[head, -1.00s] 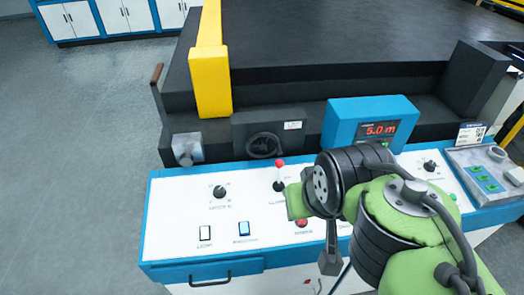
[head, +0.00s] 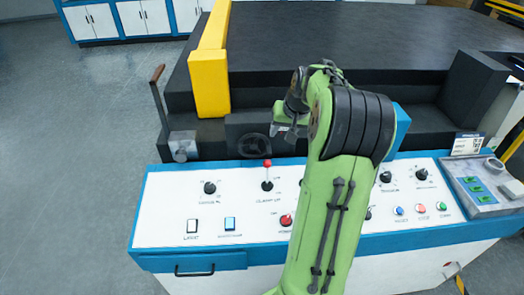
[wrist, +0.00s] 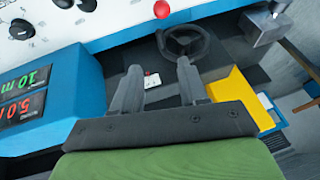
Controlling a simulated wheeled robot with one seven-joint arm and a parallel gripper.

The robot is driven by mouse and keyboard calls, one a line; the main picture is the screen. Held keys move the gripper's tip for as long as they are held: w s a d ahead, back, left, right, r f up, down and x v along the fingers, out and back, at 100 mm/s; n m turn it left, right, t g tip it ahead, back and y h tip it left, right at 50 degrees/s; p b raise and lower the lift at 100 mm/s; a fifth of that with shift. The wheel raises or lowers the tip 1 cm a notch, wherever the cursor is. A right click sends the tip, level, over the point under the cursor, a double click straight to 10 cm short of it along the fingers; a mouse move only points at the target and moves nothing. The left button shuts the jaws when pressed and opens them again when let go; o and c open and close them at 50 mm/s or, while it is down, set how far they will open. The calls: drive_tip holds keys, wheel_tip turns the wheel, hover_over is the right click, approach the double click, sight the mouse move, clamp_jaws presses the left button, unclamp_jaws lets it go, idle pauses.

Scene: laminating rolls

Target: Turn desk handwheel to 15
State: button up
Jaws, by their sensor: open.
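The desk handwheel (head: 254,145) is a dark wheel on the black block behind the white control desk, partly behind my gripper in the head view. In the wrist view the handwheel (wrist: 184,40) shows its rim and spokes, beyond the tip of the right-hand finger. My gripper (head: 284,130) is close to the handwheel's right side in the head view. In the wrist view my gripper (wrist: 157,66) has its two fingers apart with nothing held between them. The blue display box (wrist: 40,85) shows a green 10 m and a red 5.0. No pointer reading on the wheel is legible.
A red-knobbed lever (head: 267,174) stands upright on the desk (head: 165,215), in front of the wheel. A yellow post (head: 210,83) rises behind to the left. A brown-handled lever (head: 158,95) stands at the far left. Several knobs and buttons cover the desk top.

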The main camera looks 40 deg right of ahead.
sight(270, 152)
drive_tip(key=x, duration=1.4)
drive_tip(key=shift+d, duration=0.15)
clamp_jaws()
